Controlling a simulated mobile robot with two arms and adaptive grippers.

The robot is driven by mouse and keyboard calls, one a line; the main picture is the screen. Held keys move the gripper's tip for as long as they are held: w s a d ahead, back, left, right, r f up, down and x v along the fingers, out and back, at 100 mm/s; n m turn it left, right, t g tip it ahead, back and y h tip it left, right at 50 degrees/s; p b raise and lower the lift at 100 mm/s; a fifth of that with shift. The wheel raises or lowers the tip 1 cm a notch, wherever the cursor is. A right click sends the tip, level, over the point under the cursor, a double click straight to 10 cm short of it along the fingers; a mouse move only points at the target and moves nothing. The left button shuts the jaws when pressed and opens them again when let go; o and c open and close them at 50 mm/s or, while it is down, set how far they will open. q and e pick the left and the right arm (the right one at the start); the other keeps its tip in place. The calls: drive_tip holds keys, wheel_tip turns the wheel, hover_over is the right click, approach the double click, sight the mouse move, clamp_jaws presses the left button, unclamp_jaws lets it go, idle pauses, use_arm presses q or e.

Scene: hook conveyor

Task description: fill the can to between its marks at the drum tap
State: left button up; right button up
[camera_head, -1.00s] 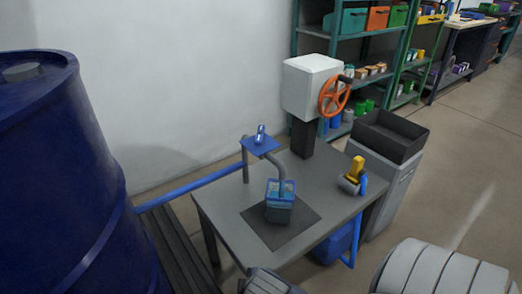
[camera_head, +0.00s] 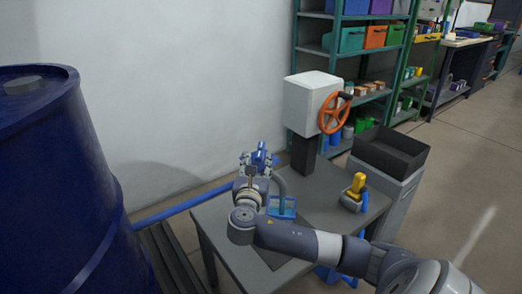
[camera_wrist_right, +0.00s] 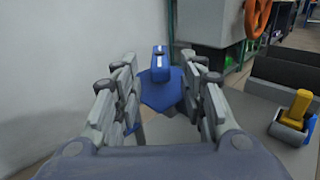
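The can (camera_head: 288,206) stands on the table below the curved spout (camera_head: 280,184). Its upper part looks blue and see-through. My right arm hides much of it, and I cannot make out its marks or liquid level. The blue tap handle (camera_head: 262,156) is on top of the tap, above a blue plate (camera_wrist_right: 160,92). My right gripper (camera_head: 259,161) is open, with its fingers apart on both sides of the handle. The right wrist view shows the handle (camera_wrist_right: 160,63) between the fingers with gaps on both sides. My left gripper is not in view.
The dark blue drum (camera_head: 55,190) fills the left side, with a blue pipe (camera_head: 180,207) running to the tap. A yellow-handled tool (camera_head: 356,190) sits at the table's right, beside a dark bin (camera_head: 390,150).

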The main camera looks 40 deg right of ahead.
sight(261, 146)
drive_tip(key=b+x, duration=0.1)
drive_tip(key=x, duration=0.6)
drive_tip(key=shift+d, duration=0.1)
drive_tip(key=shift+w+d, duration=0.4)
drive_tip(key=shift+w, duration=0.05)
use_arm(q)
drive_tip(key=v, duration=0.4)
use_arm(e)
clamp_jaws()
